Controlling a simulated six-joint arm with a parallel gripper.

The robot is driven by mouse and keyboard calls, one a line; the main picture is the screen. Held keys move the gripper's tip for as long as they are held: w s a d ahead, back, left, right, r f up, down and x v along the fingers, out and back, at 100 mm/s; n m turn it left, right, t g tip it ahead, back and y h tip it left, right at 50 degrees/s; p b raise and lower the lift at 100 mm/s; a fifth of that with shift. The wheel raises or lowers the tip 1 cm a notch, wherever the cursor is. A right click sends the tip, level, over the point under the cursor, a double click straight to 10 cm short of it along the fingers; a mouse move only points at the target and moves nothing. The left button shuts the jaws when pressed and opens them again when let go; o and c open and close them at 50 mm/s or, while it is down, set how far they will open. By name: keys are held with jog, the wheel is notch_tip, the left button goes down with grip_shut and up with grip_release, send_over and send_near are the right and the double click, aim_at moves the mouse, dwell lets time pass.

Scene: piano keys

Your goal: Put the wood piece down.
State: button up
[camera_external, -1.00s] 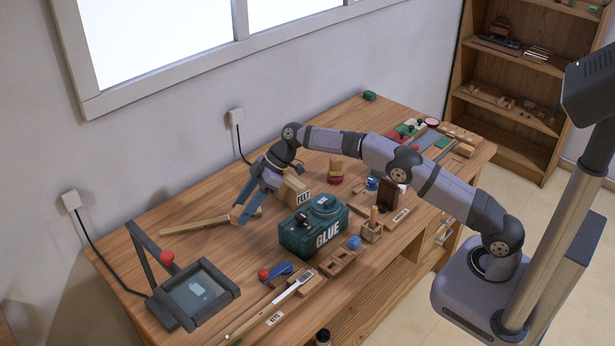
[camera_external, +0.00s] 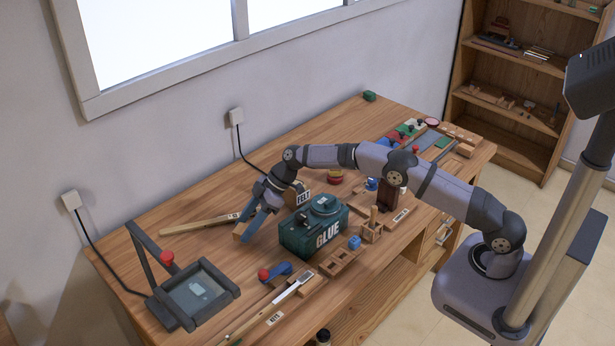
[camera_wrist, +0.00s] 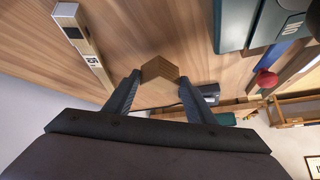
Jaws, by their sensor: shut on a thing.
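My gripper (camera_external: 252,226) points down over the left-middle of the bench, left of the green glue box (camera_external: 296,241). In the wrist view my gripper (camera_wrist: 160,80) has its fingers on either side of a small light-brown wood piece (camera_wrist: 160,69) and is shut on it. The wood piece shows a corner toward the camera. In the external view the wood piece (camera_external: 239,231) is partly hidden by the fingers, low over the bench. I cannot tell whether it touches the bench top (camera_external: 168,205).
A long wooden stick (camera_external: 200,224) with a label lies left of my gripper, close by. The glue box stands to the right. A dark framed press (camera_external: 234,292) with a red knob (camera_external: 166,257) stands front left. Bare bench lies between press and gripper.

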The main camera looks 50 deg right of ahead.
jog(key=shift+f, duration=1.35)
jog(key=shift+f, duration=0.2)
jog(key=o, duration=1)
jog(key=shift+r, duration=0.1)
jog(key=shift+r+p, duration=0.1)
jog(key=shift+p, duration=0.2)
jog(key=shift+b+v, duration=1.5)
jog(key=shift+v, duration=4.5)
